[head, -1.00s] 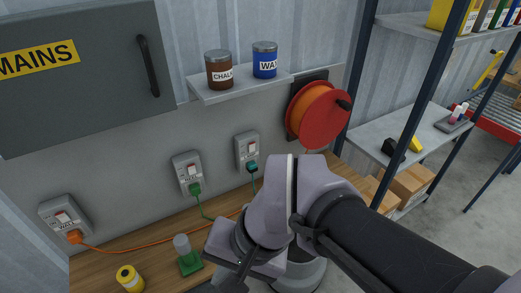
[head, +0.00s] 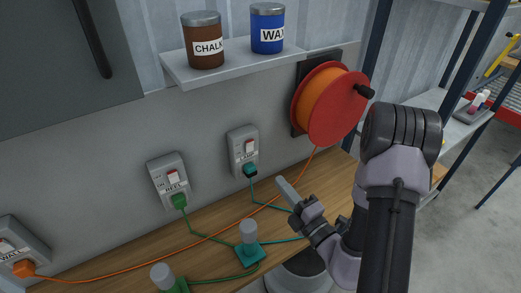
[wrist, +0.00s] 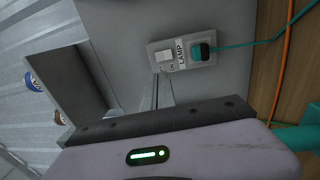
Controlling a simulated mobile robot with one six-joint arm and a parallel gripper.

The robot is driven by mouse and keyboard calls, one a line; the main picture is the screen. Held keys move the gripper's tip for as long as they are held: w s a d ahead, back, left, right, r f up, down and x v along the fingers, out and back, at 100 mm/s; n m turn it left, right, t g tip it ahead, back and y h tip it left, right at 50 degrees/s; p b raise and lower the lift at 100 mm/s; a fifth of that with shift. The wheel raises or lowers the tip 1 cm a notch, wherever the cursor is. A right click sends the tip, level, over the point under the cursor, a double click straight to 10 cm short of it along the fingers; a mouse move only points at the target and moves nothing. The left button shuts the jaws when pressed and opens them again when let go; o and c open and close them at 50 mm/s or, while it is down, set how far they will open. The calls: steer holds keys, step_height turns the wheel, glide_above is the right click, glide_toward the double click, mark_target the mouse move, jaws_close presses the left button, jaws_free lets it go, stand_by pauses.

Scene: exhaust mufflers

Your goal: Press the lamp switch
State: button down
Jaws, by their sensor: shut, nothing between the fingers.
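The lamp switch box (wrist: 181,52) is grey, with a readable LAMP label and a teal plug in the wrist view. Its pale rocker (wrist: 164,61) sits beside the label. In the wrist view my slim fingers (wrist: 163,91) reach toward the box.
Two similar switch boxes, one with a green plug (head: 169,178) and one with an orange plug (head: 20,250), are further left. A shelf (head: 235,65) with two tins is above. An orange cable reel (head: 330,103) is to the right. Cables and small bases lie on the wooden bench (head: 205,246).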

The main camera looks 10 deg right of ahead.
mark_target(250, 145)
steer(key=x, duration=1.4)
steer(key=shift+a+r, duration=0.1)
